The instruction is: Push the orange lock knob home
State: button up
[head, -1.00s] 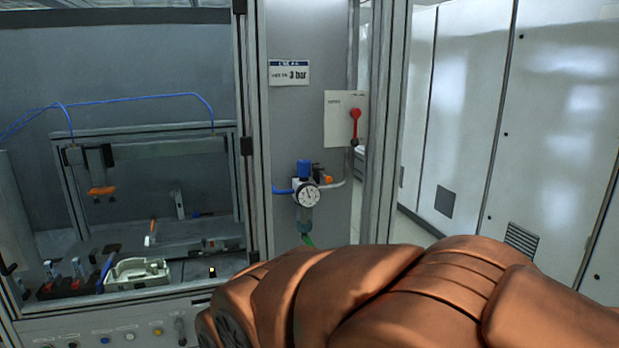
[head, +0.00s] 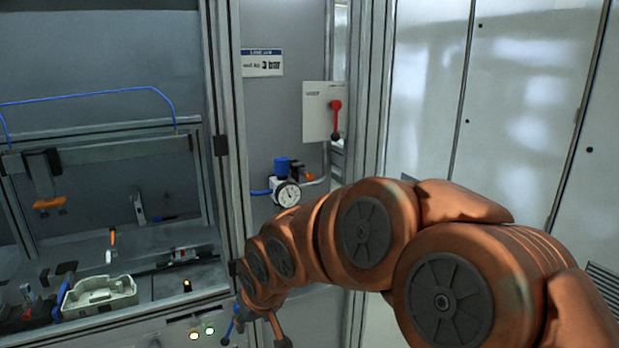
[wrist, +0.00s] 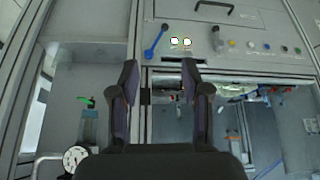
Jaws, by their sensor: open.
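The small orange lock knob (head: 309,175) shows in the head view at the right of the air regulator, behind the blue cap (head: 281,165) and round gauge (head: 287,194). My gripper is low in front of the panel; in the wrist view (wrist: 160,76) its two dark fingers are apart with nothing between them. In the head view it is mostly hidden behind my arm. The gauge also shows at the lower left of the wrist view (wrist: 75,158), well to the side of the fingers. I cannot make out the orange knob there.
A red lever (head: 336,118) is on a plate above the regulator. A bench holds a pale tray (head: 100,295) and clamps at the left. A blue handle (wrist: 155,41) and lit buttons are on the cabinet front near the fingers. Tall grey cabinets (head: 520,120) stand at the right.

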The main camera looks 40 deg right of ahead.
jog(key=w+d+r+m+t, duration=0.1)
jog(key=w+d+r+t, duration=0.25)
jog(key=w+d, duration=0.4)
jog(key=m+t+h, duration=0.4)
jog(key=t+h, duration=0.1)
jog(key=t, duration=0.3)
send_near(312, 177)
jog(key=x, duration=0.3)
jog(key=p+x, duration=0.2)
jog(key=x, duration=0.3)
jog(key=shift+w, duration=0.2)
jog(key=shift+p+x, duration=0.3)
jog(key=shift+x, duration=0.8)
jog(key=shift+f, duration=0.1)
jog(key=shift+c, duration=0.4)
grip_shut()
